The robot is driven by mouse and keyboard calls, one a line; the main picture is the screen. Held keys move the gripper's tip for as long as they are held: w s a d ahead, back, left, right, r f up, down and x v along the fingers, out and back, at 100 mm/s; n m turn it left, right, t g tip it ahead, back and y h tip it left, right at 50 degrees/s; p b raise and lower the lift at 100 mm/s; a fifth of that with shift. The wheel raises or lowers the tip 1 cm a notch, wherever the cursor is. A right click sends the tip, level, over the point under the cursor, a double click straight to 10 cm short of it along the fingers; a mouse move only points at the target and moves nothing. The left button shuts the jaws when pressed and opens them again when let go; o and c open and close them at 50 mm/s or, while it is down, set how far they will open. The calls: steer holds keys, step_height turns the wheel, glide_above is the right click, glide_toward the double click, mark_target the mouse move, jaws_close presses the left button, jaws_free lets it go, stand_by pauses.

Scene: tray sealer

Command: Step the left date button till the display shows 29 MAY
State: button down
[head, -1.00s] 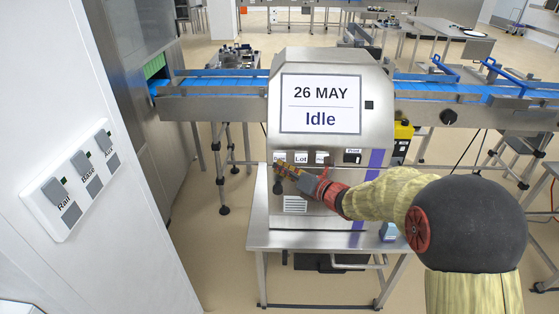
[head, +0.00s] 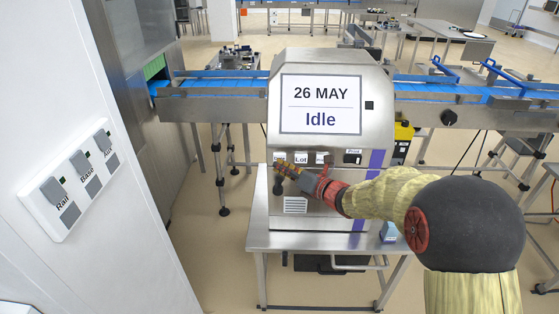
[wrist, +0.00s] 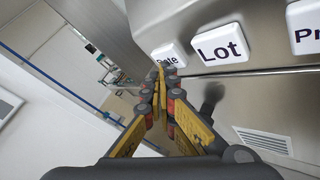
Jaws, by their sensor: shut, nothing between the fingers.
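The display (head: 320,104) on the steel machine reads 26 MAY with Idle below it. The left button, a white date button (head: 280,157), sits under the display and is partly hidden by my gripper. In the wrist view the date button (wrist: 168,54) shows its lettering partly covered by my fingertips. My gripper (head: 279,168) is shut and empty, its tips at the lower edge of the date button. In the wrist view the gripper (wrist: 160,72) points at that button; I cannot tell whether it touches.
A dark knob stands below the buttons. A wall panel (head: 78,180) with Rail, Base and Aux switches is at the left.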

steer(key=shift+w, duration=0.1)
stand_by(0.6)
steer(key=shift+s+b, duration=0.65)
steer(key=shift+s, duration=0.3)
steer(key=shift+s, duration=0.1)
steer(key=s+b, duration=0.2)
steer(key=s, duration=0.2)
steer(key=shift+s+a, duration=0.1)
steer(key=shift+s, duration=0.3)
